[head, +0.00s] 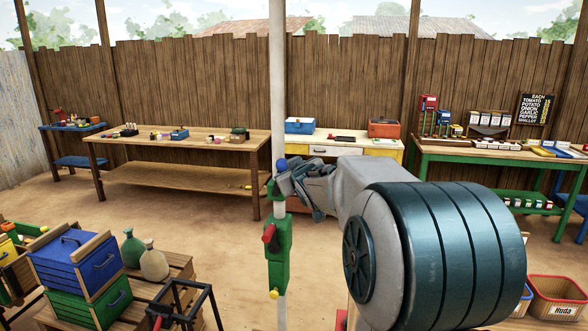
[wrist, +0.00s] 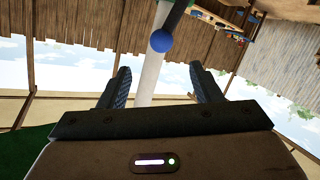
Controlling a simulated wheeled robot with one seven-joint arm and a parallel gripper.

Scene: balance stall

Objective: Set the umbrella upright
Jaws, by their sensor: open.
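The umbrella's white pole (head: 278,85) runs from the top edge to the bottom edge in the head view and looks close to vertical. Its canopy is not clearly in view. A green bracket (head: 278,255) with a red lever (head: 269,236) and a yellow knob sits on the pole. A blue knob (head: 281,164) is above the bracket, and it also shows in the wrist view (wrist: 161,41). My gripper (head: 302,184) is open beside the pole, just right of the blue knob. In the wrist view, the pole (wrist: 149,82) appears between the parted fingers (wrist: 160,70); contact cannot be told.
A blue crate (head: 80,262) on a green crate (head: 90,305) stands at lower left, near two jars (head: 153,262) and a black frame (head: 180,300). A wooden table (head: 190,142) and a green table (head: 500,155) stand behind. Open dirt lies between.

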